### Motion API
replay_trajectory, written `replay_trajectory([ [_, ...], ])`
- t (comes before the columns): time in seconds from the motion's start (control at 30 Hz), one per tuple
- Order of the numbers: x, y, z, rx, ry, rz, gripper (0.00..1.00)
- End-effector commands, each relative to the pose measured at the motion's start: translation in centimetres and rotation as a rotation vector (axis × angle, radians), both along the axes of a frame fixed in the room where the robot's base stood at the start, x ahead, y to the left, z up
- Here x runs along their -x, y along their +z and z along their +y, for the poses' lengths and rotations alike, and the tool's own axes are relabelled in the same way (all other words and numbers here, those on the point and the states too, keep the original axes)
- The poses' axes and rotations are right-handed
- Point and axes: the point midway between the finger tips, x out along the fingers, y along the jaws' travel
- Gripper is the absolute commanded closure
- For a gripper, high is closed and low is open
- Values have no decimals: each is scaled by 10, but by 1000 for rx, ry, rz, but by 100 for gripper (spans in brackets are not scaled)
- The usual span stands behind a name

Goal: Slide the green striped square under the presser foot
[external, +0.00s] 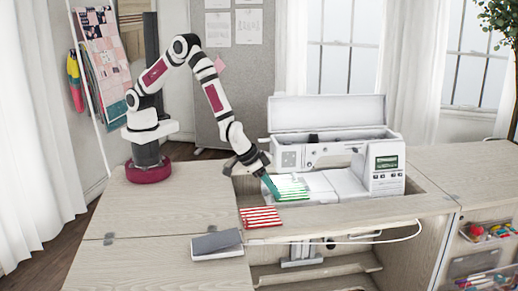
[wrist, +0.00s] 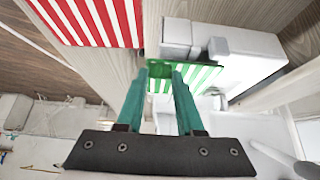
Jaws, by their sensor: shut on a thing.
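The green striped square (external: 293,187) lies on the left end of the white sewing machine (external: 340,160), beneath its head. It also shows in the wrist view (wrist: 205,77), between and beyond my fingertips. My gripper (external: 270,186) has teal fingers and is shut on the square's near edge, coming from the left. In the wrist view, my gripper (wrist: 161,68) shows both fingertips at the green edge. The presser foot is too small to make out in the external view. In the wrist view, white machine parts (wrist: 220,46) stand close beyond the square and cover part of it.
A red striped square (external: 261,217) lies on the cabinet top in front of the machine. A grey foot pedal (external: 216,243) sits at the front edge. A white cable (external: 390,238) hangs at the front. The left cabinet top (external: 180,205) is mostly clear.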

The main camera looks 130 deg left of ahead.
Motion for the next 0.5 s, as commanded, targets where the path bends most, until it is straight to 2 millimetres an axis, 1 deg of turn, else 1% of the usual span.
replay_trajectory([
  [0.27, 0, 0, 0, 0, 0, 0, 100],
  [0.5, 0, -5, 1, 0, 0, 0, 100],
])
